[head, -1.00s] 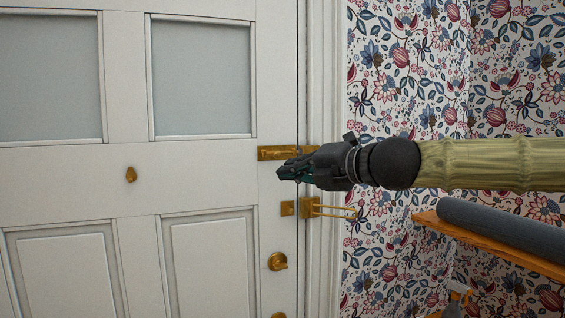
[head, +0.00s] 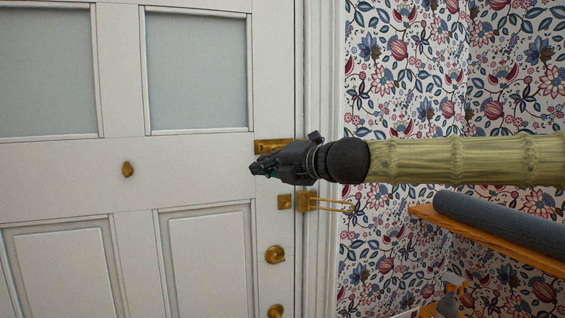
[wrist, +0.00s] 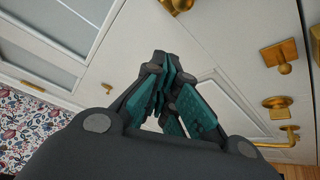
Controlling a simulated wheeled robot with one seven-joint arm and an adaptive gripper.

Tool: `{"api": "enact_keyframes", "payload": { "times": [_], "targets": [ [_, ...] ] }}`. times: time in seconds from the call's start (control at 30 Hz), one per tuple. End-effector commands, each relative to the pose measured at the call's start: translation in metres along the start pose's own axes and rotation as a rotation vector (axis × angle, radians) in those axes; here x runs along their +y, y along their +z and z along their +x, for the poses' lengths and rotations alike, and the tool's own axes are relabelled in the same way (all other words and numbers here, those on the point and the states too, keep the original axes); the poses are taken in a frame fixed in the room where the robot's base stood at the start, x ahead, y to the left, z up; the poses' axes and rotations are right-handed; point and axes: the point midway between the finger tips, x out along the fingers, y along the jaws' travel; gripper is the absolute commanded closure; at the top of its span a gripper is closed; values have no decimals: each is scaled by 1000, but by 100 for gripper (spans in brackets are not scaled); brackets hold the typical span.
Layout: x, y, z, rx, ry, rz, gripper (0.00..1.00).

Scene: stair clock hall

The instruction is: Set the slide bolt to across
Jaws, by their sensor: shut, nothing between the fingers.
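The brass slide bolt (head: 272,146) is fixed near the right edge of the white panelled door (head: 190,175) in the head view. Its left and upper part shows; my gripper and wrist cover its lower and right part. I cannot tell how far the bolt is slid. My gripper (head: 256,168) is shut and empty, pointing left, with its tips just below the bolt's left end in the picture. Whether it touches the bolt is not clear. In the wrist view, my gripper's fingers (wrist: 165,65) are together, with door panels behind them.
A brass catch with a looped arm (head: 308,202) sits below, beside a small brass plate (head: 284,202). A round brass knob (head: 275,254) is lower on the door. A wooden shelf (head: 490,240) bearing a dark roll (head: 500,223) projects at right.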

Motion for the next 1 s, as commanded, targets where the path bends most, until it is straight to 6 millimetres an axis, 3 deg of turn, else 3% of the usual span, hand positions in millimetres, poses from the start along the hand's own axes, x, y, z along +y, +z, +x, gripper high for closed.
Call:
{"api": "enact_keyframes", "payload": {
  "times": [0.2, 0.53, 1.0],
  "targets": [
    [0, 1, 26, 0, -2, 2, 100],
    [2, 33, 12, -2, -1, 1, 100],
    [0, 38, 9, -1, 0, 2, 100]
  ]
}}
